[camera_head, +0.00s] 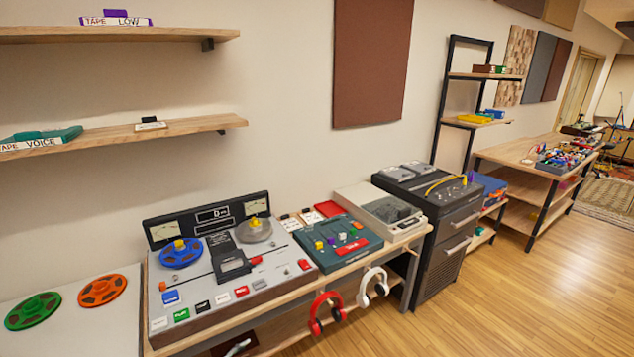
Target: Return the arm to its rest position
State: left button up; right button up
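Neither of my arms and neither gripper shows in the head view. The tape deck (217,283) stands on the wooden bench at the centre left, with a blue reel (181,253) on its left spindle and a grey reel (254,230) on its right. A row of coloured buttons runs along its front. A green reel (33,310) and an orange reel (102,290) lie flat on the pale surface left of the deck.
Red headphones (327,312) and white headphones (374,285) hang at the bench's front edge. A dark cabinet (444,250) stands to their right. Two wall shelves (175,131) are at upper left. The wooden floor (480,310) at lower right is clear.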

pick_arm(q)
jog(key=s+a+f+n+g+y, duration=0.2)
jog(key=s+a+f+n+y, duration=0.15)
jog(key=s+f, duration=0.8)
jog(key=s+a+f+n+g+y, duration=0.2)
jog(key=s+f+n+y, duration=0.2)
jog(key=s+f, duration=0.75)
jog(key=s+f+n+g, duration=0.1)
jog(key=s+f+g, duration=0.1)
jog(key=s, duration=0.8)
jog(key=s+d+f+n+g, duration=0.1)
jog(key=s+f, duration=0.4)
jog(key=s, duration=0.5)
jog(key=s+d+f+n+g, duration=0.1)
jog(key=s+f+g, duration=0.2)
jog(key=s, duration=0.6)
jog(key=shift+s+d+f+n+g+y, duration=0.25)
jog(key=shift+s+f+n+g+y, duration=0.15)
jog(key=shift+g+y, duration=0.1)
